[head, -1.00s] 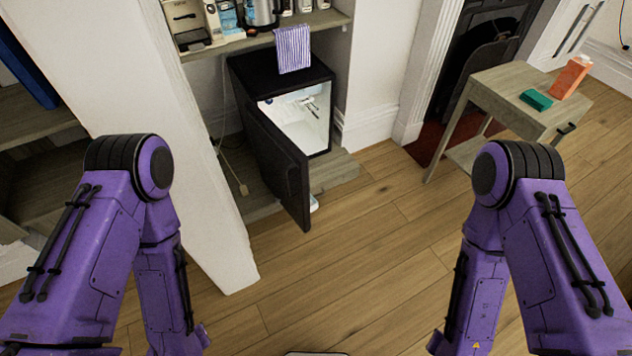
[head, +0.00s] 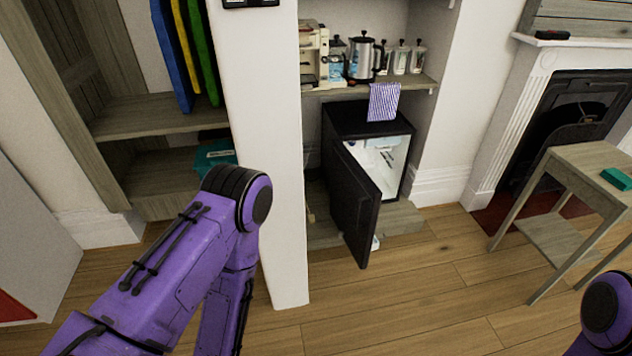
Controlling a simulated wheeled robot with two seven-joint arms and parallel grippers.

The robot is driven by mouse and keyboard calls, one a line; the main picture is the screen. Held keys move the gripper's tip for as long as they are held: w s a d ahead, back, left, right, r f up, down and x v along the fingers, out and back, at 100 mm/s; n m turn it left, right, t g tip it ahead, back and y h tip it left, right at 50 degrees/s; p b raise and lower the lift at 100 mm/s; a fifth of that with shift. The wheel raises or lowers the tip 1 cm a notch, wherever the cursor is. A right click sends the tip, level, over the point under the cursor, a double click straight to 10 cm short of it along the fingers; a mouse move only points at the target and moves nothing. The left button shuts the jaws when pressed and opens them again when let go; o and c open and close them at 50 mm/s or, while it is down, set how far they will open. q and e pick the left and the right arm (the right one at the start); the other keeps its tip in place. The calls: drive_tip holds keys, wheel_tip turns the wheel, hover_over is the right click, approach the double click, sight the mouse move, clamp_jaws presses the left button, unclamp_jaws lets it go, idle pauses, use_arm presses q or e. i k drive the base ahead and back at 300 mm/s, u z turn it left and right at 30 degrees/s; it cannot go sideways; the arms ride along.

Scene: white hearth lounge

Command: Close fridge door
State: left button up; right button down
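A small black fridge (head: 365,118) stands in the alcove under a shelf. Its dark door (head: 354,207) is hinged on the left and stands open toward me, so the lit white interior (head: 390,160) shows. My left arm comes in from the lower left, bent at the elbow, well short of the door. Only a small part of my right arm shows at the lower right corner. Neither gripper is in view, and nothing of mine touches the door.
A white wall end (head: 262,160) stands left of the fridge. A shelf above holds a kettle (head: 362,60) and jars, with a striped towel (head: 384,101) hanging down. A wooden side table (head: 585,165) stands right. The wooden floor (head: 430,290) before the fridge is clear.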

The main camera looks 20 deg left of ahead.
sight(356, 199)
drive_tip(key=u, duration=0.7)
drive_tip(key=i, duration=0.75)
drive_tip(key=u, duration=0.45)
drive_tip(key=i, duration=0.75)
drive_tip(key=z, duration=0.2)
